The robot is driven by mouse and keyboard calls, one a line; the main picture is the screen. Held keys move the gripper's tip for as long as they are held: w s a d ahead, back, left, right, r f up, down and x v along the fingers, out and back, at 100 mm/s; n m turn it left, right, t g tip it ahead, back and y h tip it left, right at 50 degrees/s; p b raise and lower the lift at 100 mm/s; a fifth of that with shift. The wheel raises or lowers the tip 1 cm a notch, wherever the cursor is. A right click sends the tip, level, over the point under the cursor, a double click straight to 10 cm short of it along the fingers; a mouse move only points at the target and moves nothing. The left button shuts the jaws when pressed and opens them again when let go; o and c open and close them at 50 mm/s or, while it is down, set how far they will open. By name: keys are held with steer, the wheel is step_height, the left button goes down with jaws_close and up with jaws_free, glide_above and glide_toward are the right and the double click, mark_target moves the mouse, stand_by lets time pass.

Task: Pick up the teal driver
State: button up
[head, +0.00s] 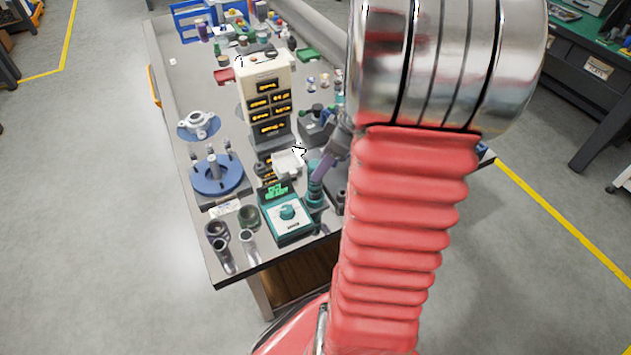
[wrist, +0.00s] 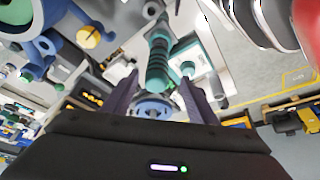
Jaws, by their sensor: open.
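The teal driver (head: 315,194) stands near the front edge of the workbench in the head view, just right of a teal box with a dial. In the wrist view the ribbed teal driver (wrist: 158,62) shows between the two finger tips. My gripper (head: 322,168) is at the driver's upper part in the head view, coming from the upper right. In the wrist view my gripper (wrist: 158,80) is open, with a dark purple finger on each side of the driver and visible gaps. My arm hides part of the bench to the right.
The teal dial box (head: 288,218) stands close on the left. A white tray (head: 287,162) and a beige display tower (head: 266,100) stand behind. A blue round fixture (head: 217,175) and several dark cylinders are further left. A small dark cylinder (head: 341,202) is close on the right.

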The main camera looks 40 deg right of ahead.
steer(key=shift+x, duration=0.8)
steer(key=shift+d+x, duration=0.1)
steer(key=shift+x, duration=1.2)
steer(key=shift+d+x, duration=0.15)
steer(key=shift+x, duration=1.2)
steer(key=shift+w, duration=0.1)
steer(key=shift+c, duration=0.4)
steer(key=c, duration=1.2)
steer(key=shift+r, duration=0.1)
step_height(320, 180, up, 10)
